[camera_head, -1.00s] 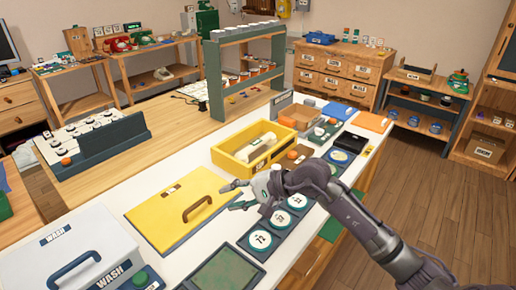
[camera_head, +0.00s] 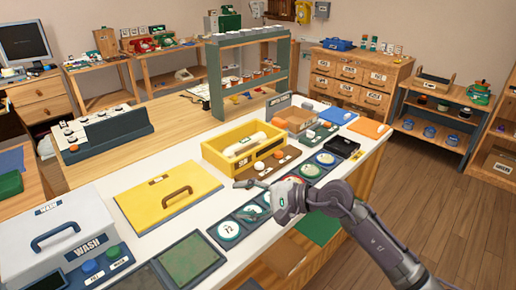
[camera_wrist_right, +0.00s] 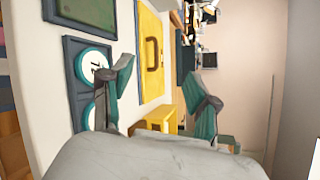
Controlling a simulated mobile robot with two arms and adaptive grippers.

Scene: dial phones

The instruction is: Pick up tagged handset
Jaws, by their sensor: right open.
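A pale handset (camera_head: 246,146) lies in the yellow open bin (camera_head: 212,158) on the white worktop. I cannot make out a tag on it. My right gripper (camera_head: 243,198) is open and empty above the row of dial discs, nearer to me than the bin and apart from it. In the right wrist view its two fingers (camera_wrist_right: 160,92) are spread wide with nothing between them. A yellow box (camera_wrist_right: 162,122) shows beyond them there. My left gripper is not in view.
A yellow lid panel with a dark handle (camera_head: 150,197) lies left of my gripper. Dial discs (camera_head: 228,231) line the front edge. A grey wash box (camera_head: 60,245) stands front left. A green shelf rack (camera_head: 217,85) stands behind the bin.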

